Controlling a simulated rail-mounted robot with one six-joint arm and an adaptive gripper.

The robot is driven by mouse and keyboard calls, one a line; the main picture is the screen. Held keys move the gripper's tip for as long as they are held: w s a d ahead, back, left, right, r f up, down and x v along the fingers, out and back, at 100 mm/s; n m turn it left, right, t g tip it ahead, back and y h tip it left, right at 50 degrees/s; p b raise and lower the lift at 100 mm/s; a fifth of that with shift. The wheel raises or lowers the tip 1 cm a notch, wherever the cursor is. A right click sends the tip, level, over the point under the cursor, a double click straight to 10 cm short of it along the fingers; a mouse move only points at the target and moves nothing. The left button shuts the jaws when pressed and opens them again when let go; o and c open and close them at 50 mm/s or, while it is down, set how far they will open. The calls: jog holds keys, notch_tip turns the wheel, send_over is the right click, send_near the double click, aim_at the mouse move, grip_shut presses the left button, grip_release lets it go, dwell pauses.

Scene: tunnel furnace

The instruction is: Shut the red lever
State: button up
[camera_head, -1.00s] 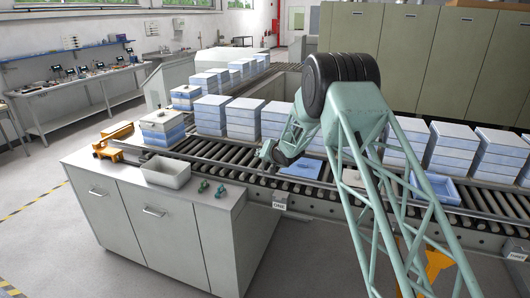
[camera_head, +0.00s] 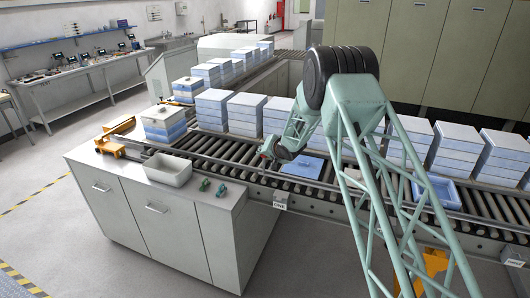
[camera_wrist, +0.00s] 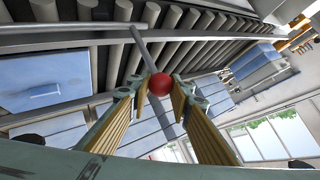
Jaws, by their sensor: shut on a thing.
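The red lever shows in the wrist view as a round red knob (camera_wrist: 160,84) on a thin grey rod (camera_wrist: 143,48). The knob sits between the two fingertips of my gripper (camera_wrist: 161,92), which is shut on it. The rod runs up from the knob toward the conveyor rollers. In the head view my gripper (camera_head: 268,148) is at the near rail of the conveyor, and the lever is too small to make out clearly there.
The roller conveyor (camera_head: 235,152) crosses the scene with stacks of blue and white boxes (camera_head: 246,112) on it. A grey cabinet (camera_head: 150,215) stands at the front left, with a white bin (camera_head: 168,171) and small green parts (camera_head: 205,185) on top. A blue tray (camera_head: 437,192) is at the right.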

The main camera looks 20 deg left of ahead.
jog(key=shift+s+a, duration=0.1)
jog(key=shift+a, duration=0.15)
grip_shut()
jog(key=o, duration=0.7)
grip_release()
jog(key=shift+f, duration=0.1)
jog(key=o, duration=0.4)
jog(key=shift+a+f, duration=0.15)
jog(key=shift+a, duration=0.05)
jog(key=shift+d, duration=0.2)
jog(key=shift+d, duration=0.2)
jog(key=shift+d+r, duration=0.1)
jog(key=shift+r, duration=0.1)
jog(key=shift+v, duration=5.8)
jog(key=shift+s, duration=0.15)
